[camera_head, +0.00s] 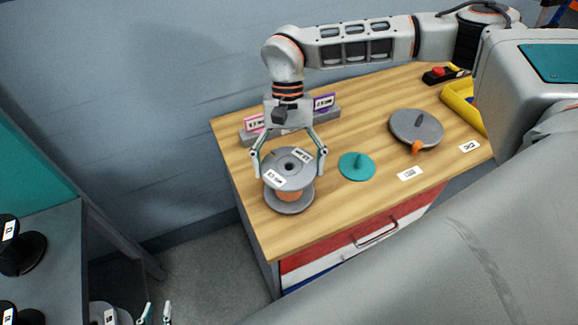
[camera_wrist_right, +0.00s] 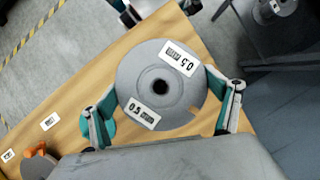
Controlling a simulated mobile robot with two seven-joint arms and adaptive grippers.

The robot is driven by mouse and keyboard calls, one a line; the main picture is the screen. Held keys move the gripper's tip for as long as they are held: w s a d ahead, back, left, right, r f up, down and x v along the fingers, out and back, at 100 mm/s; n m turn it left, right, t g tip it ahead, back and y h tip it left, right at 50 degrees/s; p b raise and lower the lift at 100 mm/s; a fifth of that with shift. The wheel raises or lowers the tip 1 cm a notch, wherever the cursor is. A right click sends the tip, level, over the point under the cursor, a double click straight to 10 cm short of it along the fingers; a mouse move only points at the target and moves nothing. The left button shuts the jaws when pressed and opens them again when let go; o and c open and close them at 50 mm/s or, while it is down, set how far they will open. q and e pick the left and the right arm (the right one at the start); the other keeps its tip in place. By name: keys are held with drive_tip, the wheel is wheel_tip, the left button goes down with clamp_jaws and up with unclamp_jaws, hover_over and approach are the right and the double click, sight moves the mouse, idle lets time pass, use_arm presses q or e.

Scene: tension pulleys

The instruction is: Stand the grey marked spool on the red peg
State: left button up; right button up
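A grey spool (camera_head: 291,155) with two white labels on its top flange and an orange band around its core stands upright near the table's left end. Its round centre hole shows in the right wrist view (camera_wrist_right: 161,87). My right gripper (camera_head: 290,166) points down, with one finger on each side of the top flange; whether the pads press on it is unclear. My left gripper (camera_head: 156,313) shows only its two parted fingertips at the bottom left, with nothing visible between them. I cannot make out a clearly red peg.
A teal disc (camera_head: 357,167) with a short peg and a grey disc (camera_head: 402,125) with a dark peg and an orange part lie right of the spool. A grey rack (camera_head: 257,136) with pink and purple tags stands behind. A yellow bin (camera_head: 462,105) is far right. Black spools (camera_head: 22,255) are lower left.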

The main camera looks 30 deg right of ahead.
drive_tip(key=shift+o, duration=0.4)
drive_tip(key=v, duration=1.2)
drive_tip(key=shift+s, duration=0.15)
